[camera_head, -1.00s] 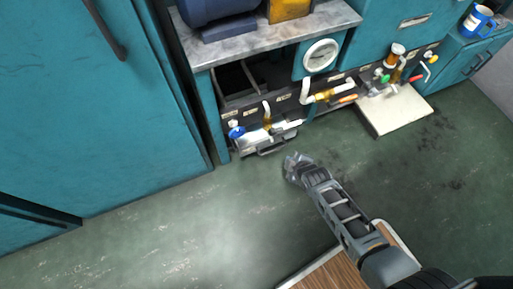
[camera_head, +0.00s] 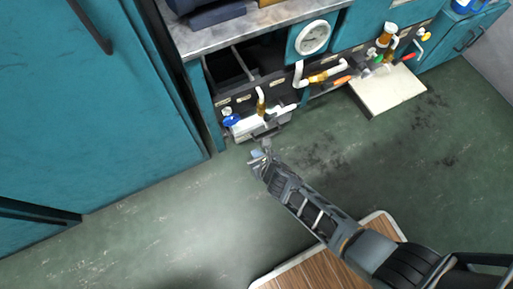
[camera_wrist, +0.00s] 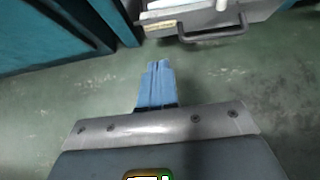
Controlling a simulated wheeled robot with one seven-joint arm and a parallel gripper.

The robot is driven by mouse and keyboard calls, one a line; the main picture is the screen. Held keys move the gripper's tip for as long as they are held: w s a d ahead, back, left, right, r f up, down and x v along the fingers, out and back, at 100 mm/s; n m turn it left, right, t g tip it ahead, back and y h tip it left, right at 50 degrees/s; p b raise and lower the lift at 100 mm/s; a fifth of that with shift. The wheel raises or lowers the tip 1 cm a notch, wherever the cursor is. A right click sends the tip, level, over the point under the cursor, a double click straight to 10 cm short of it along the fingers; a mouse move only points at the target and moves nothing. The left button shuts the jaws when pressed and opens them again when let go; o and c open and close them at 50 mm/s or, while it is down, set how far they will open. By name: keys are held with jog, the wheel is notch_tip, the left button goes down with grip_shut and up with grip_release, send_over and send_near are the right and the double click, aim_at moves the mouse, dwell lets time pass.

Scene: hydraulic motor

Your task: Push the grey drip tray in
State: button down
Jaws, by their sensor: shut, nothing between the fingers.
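The grey drip tray (camera_head: 272,125) sits low at the cabinet's front left and sticks out past the panel of valves and pipes. It has a dark bar handle on its front. In the wrist view, the tray's front (camera_wrist: 205,20) and handle (camera_wrist: 212,36) show at the top, right of centre. My gripper (camera_head: 258,156) is just in front of the tray, low over the floor. Its blue fingers also show in the wrist view (camera_wrist: 158,66), shut with nothing between them. A strip of floor shows between the fingertips and the handle, and they look apart.
A cream tray (camera_head: 388,90) sticks out farther right. Pipes and valves (camera_head: 262,102) stand above the grey tray. A tall teal cabinet (camera_head: 105,90) stands on the left. The green floor (camera_head: 165,210) in front is clear.

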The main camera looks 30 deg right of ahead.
aim_at(242, 135)
jog(key=b+x, duration=0.2)
jog(key=x, duration=0.1)
jog(key=r+b+x, duration=0.1)
jog(key=b+x, duration=0.1)
jog(key=x, duration=0.1)
jog(key=w+b+x, duration=0.1)
jog(key=x, duration=0.3)
jog(key=shift+w+r+b, duration=0.1)
jog(key=shift+r+b, duration=0.05)
jog(key=shift+b, duration=0.25)
jog(key=shift+w, duration=0.6)
jog(key=shift+r, duration=0.1)
